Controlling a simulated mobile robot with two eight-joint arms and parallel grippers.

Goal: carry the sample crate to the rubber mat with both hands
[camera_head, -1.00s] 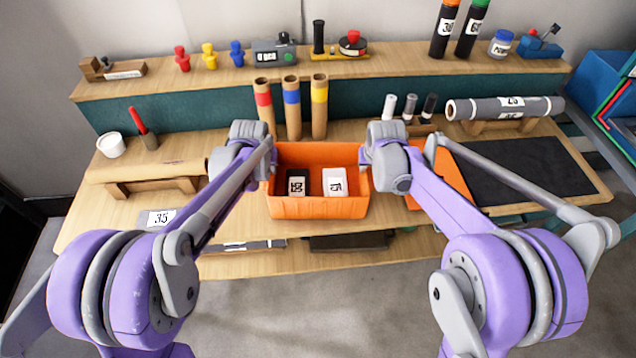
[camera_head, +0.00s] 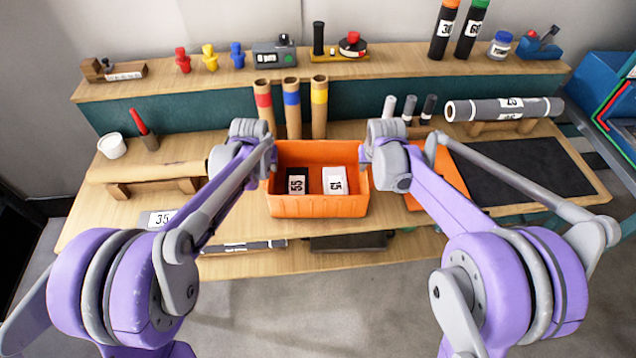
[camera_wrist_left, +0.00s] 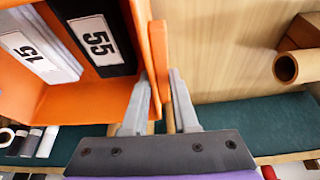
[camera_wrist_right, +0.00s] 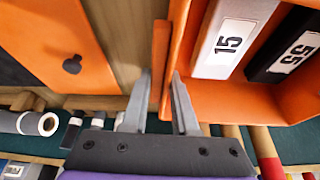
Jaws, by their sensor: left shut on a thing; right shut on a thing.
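The orange sample crate (camera_head: 318,206) is upright on or just above the middle of the bench; I cannot tell whether its base touches. It holds a black block marked 55 (camera_head: 297,184) and a white block marked 15 (camera_head: 335,184). My left gripper (camera_wrist_left: 158,98) is shut on the crate's left wall, one finger on each side. My right gripper (camera_wrist_right: 161,92) is shut on the right wall in the same way. In the head view the wrists partly hide both holds. The dark rubber mat (camera_head: 525,172) lies bare on the bench to the right.
An orange panel (camera_head: 450,180) lies between crate and mat, partly behind my right arm. Three cardboard tubes (camera_head: 291,110) stand close behind the crate. A grey roll (camera_head: 505,108) rests on a wooden cradle behind the mat. Small dark and white cylinders (camera_head: 410,107) stand nearby.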

